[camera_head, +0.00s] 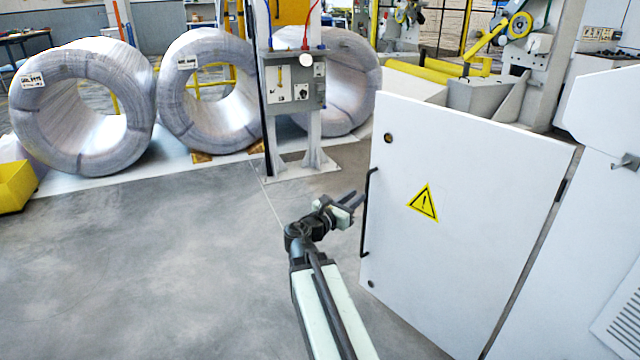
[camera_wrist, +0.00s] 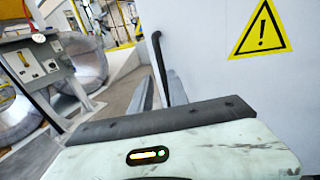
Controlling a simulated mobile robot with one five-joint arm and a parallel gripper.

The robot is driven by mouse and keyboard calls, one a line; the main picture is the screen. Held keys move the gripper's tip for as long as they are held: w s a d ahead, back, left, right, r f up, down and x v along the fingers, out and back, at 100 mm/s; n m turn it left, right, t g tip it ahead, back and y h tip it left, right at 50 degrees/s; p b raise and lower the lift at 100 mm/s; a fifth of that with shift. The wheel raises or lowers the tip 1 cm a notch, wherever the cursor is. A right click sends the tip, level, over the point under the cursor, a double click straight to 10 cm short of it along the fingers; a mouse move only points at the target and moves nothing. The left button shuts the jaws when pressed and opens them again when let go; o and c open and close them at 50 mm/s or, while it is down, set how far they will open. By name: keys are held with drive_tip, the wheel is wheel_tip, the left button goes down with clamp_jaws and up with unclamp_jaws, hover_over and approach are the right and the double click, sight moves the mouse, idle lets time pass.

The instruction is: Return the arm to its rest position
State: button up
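My arm reaches forward from the bottom of the head view, with my gripper (camera_head: 356,199) just left of the white cabinet door (camera_head: 460,240). The gripper's two fingers look parallel with a gap between them; they also show in the wrist view (camera_wrist: 160,90). The fingertips are close to the black door handle (camera_head: 366,215). In the wrist view the handle (camera_wrist: 158,60) lines up with the gap between the fingers; I cannot tell whether they touch it. The door stands swung out from the cabinet and bears a yellow warning triangle (camera_head: 423,203).
The cabinet body (camera_head: 600,230) is at the right. A grey control post (camera_head: 292,100) stands behind the gripper, with large wrapped coils (camera_head: 85,105) at the back left. A yellow bin (camera_head: 14,187) is at the left edge. The grey floor (camera_head: 150,270) left of my arm is clear.

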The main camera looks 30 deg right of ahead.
drive_tip(key=w+a+r+y+p, duration=0.3)
drive_tip(key=w+a+r+p, duration=0.1)
drive_tip(key=a+p, duration=0.5)
drive_tip(key=s+a+f+m+g+y+p, duration=0.2)
drive_tip(key=s+a+f+m+y, duration=0.25)
drive_tip(key=a+m, duration=0.35)
drive_tip(key=s+a+f+m+g+y+p, duration=0.1)
drive_tip(key=s+a+f+m+g+y, duration=0.15)
drive_tip(key=a+f+m+y, duration=0.6)
drive_tip(key=s+a+f+m+g+y+p, duration=0.15)
drive_tip(key=s+a+m, duration=0.3)
drive_tip(key=a, duration=0.75)
wheel_tip(320, 180, up, 38)
drive_tip(key=p, duration=3.8)
drive_tip(key=shift+w+d+r+m, duration=0.25)
drive_tip(key=shift+w+m, duration=0.05)
drive_tip(key=shift+w, duration=0.15)
